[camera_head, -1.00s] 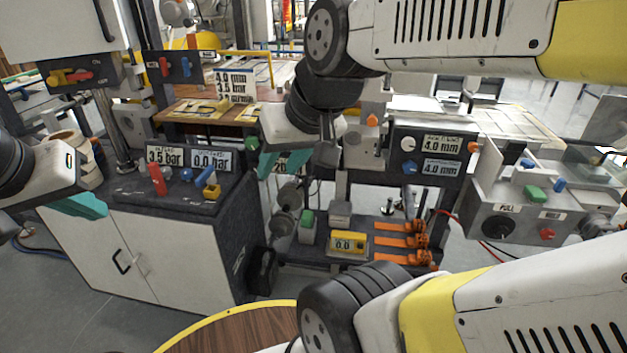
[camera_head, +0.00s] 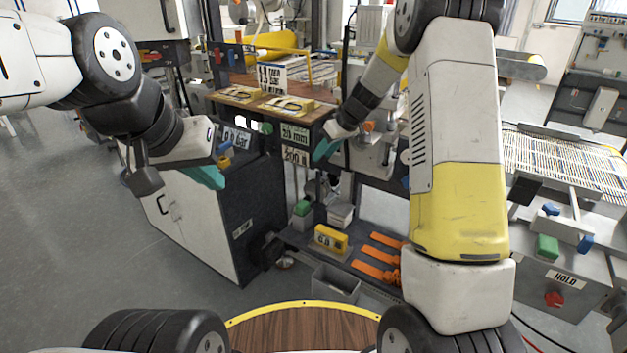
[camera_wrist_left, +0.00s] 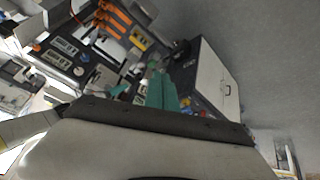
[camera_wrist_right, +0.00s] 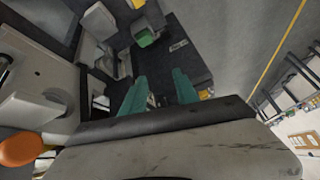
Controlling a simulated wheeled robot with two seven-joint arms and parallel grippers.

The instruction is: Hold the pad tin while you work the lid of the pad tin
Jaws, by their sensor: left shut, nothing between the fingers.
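I cannot make out a pad tin or its lid for certain in any view. A small grey box (camera_head: 341,214) and a green-topped box (camera_head: 302,209) stand on the low shelf; I cannot tell whether either is the tin. My left gripper (camera_head: 208,177) is shut and empty, in the air in front of the dark cabinet. Its teal fingers lie together in the left wrist view (camera_wrist_left: 157,92). My right gripper (camera_head: 322,151) is at the bench's right end, above the low shelf. In the right wrist view its teal fingers (camera_wrist_right: 158,92) stand apart with nothing seen held.
A yellow gauge box (camera_head: 330,238) and orange clamps (camera_head: 378,255) lie on the low shelf (camera_head: 300,240). An empty grey bin (camera_head: 335,283) is below. A white-doored cabinet (camera_head: 190,215) stands left.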

